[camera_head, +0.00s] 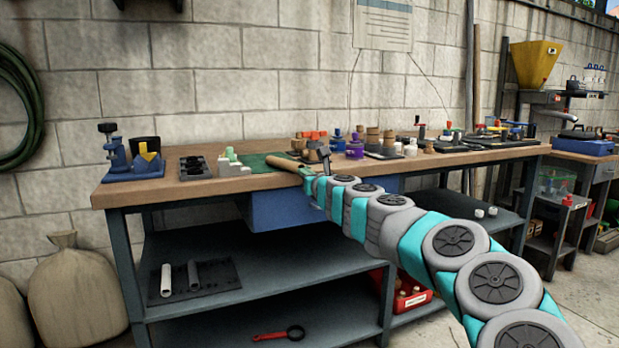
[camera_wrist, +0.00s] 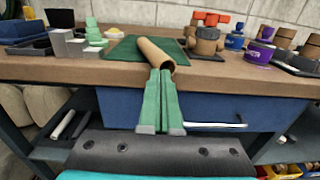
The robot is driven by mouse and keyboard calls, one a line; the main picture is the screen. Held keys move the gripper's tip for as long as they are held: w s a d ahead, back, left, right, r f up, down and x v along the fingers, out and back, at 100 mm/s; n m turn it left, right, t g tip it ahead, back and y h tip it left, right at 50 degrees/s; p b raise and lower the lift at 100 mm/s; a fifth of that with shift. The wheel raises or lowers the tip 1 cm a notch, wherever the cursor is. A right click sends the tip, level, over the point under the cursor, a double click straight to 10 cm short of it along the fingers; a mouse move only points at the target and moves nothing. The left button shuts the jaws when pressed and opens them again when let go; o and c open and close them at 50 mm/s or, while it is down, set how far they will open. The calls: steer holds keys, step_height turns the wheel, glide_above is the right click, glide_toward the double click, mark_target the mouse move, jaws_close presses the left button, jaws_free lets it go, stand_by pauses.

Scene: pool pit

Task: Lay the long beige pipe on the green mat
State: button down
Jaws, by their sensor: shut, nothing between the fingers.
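The long beige pipe (camera_wrist: 155,54) lies on the green mat (camera_wrist: 122,47) on the workbench, its open end pointing toward me. That near end reaches about the mat's front edge, over the bare wood. In the head view the pipe (camera_head: 288,164) shows on the mat (camera_head: 254,161), partly behind my arm. My gripper (camera_wrist: 162,74) has its green fingers together with nothing between them. The fingertips are just in front of the pipe's near end; I cannot tell whether they touch it. The gripper also shows in the head view (camera_head: 308,178), at the bench's front edge.
Left of the mat are pale green stepped blocks (camera_head: 231,161), a black holder (camera_head: 194,168) and a blue vise (camera_head: 117,155). Right of it stand brown fittings (camera_wrist: 206,42) and purple cans (camera_head: 354,150). A blue drawer (camera_wrist: 215,112) is below the bench top.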

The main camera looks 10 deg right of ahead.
steer(key=shift+w+a, duration=0.25)
steer(key=shift+w, duration=0.65)
steer(key=shift+w, duration=0.1)
